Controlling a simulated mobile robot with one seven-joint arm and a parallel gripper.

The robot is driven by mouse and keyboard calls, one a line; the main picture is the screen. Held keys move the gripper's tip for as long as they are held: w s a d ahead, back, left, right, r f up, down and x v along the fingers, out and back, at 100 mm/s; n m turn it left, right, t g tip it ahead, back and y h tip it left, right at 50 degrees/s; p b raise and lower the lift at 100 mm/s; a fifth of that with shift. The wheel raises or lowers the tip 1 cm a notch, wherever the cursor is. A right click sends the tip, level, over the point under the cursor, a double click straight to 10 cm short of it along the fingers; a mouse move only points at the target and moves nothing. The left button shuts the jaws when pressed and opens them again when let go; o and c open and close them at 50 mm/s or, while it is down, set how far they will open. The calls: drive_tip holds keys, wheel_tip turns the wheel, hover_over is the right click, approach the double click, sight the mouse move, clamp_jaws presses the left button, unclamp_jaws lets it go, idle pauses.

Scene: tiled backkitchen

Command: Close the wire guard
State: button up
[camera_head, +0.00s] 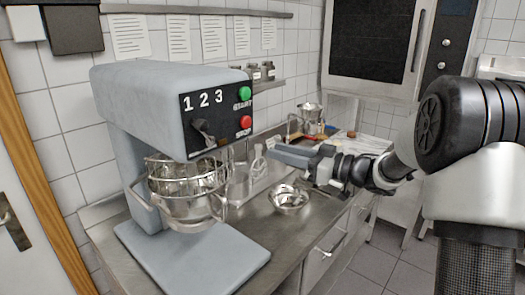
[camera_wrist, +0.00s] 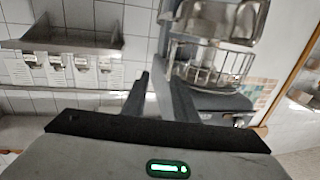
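The grey mixer (camera_head: 150,100) stands at the left of the counter in the head view. Its steel bowl (camera_head: 190,207) sits below the mixer head. The wire guard (camera_head: 172,170) shows as thin metal wires and rings around the top of the bowl; how far round it is turned I cannot tell. In the wrist view the guard's wire bars (camera_wrist: 208,62) show at the upper right, beyond my fingers. My gripper (camera_head: 282,155) is in the air right of the mixer, apart from the guard. In the wrist view my gripper's fingers (camera_wrist: 149,75) are apart with nothing between them.
A small metal bowl (camera_head: 288,198) is on the counter, below my gripper. A whisk-like utensil (camera_head: 258,160) and a metal pot (camera_head: 311,115) stand farther back. A wall shelf (camera_wrist: 65,42) shows in the wrist view. The floor (camera_head: 395,270) right of the counter is clear.

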drive_tip(key=v, duration=0.9)
drive_tip(key=shift+b, duration=0.4)
drive_tip(key=shift+s+r, duration=0.1)
drive_tip(key=w+d+r+m+t+h, duration=0.4)
drive_tip(key=w+r+t+h, duration=0.1)
drive_tip(key=r+t+h, duration=0.25)
drive_tip(key=s+d+m+g+h, duration=0.2)
drive_tip(key=s+d+m+h, duration=0.45)
drive_tip(key=s+h, duration=0.3)
drive_tip(key=s+a+f+g, duration=0.2)
drive_tip(key=s+f, duration=0.2)
drive_tip(key=s, duration=0.4)
drive_tip(key=s+a+f+m+g, duration=0.1)
drive_tip(key=s+a+f+g, duration=0.1)
drive_tip(key=s, duration=0.7)
drive_tip(key=s+a+f+m+g+y, duration=0.1)
drive_tip(key=s+a+f+g, duration=0.1)
drive_tip(key=s+f+g, duration=0.2)
drive_tip(key=s+f, duration=0.2)
drive_tip(key=s, duration=0.2)
drive_tip(key=shift+s+f, duration=0.3)
drive_tip(key=shift+s, duration=0.05)
